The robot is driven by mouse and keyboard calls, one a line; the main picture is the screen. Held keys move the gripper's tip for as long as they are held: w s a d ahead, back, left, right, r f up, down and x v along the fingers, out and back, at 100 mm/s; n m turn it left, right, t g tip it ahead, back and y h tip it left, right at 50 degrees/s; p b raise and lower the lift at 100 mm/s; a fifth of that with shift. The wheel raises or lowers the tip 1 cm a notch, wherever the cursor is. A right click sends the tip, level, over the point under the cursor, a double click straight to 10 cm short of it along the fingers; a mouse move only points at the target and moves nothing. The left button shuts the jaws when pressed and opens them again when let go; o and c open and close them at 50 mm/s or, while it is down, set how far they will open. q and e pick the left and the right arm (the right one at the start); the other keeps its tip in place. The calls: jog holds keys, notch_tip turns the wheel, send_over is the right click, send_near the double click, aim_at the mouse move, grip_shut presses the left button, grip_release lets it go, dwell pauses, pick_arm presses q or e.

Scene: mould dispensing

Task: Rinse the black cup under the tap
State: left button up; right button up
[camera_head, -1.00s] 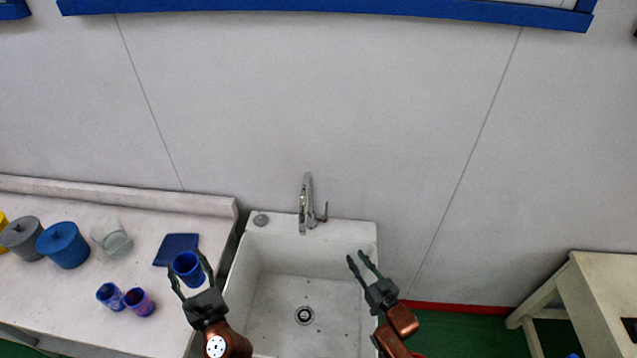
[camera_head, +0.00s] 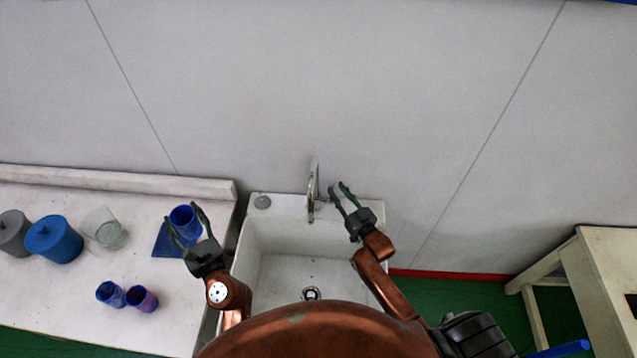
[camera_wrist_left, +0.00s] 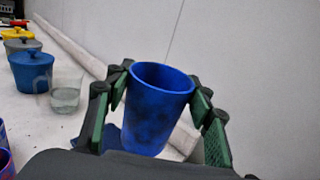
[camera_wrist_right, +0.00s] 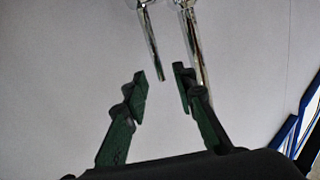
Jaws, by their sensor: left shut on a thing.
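No plainly black cup shows; the cup in my left gripper (camera_head: 182,214) is blue with dark stains. This blue cup (camera_head: 184,222) is upright between the fingers, and the left wrist view shows the fingers against both sides of it (camera_wrist_left: 158,112). It is over or near a blue mat (camera_head: 166,243) on the counter. The chrome tap (camera_head: 313,178) stands at the back of the white sink (camera_head: 283,236); no water shows. My right gripper (camera_head: 338,187) is open and empty just right of the tap. In the right wrist view, chrome tap parts (camera_wrist_right: 192,40) lie just beyond the fingertips.
Two small blue and purple cups (camera_head: 141,298) stand at the counter front. A clear beaker (camera_head: 105,230), a blue lidded pot (camera_head: 53,239) and a grey pot (camera_head: 13,233) stand further left. A wooden table (camera_head: 610,262) is at right. The sink basin is empty.

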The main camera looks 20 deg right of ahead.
aim_at(334, 185)
jog(key=w, duration=0.2)
jog(key=shift+w+a+r, duration=0.25)
jog(key=shift+w, duration=0.15)
jog(key=shift+w+f, duration=0.2)
jog(key=shift+w, duration=0.2)
jog(key=shift+s+r, duration=0.15)
jog(key=shift+s, duration=0.1)
jog(key=shift+c, duration=0.9)
jog(key=shift+w, duration=0.1)
grip_shut()
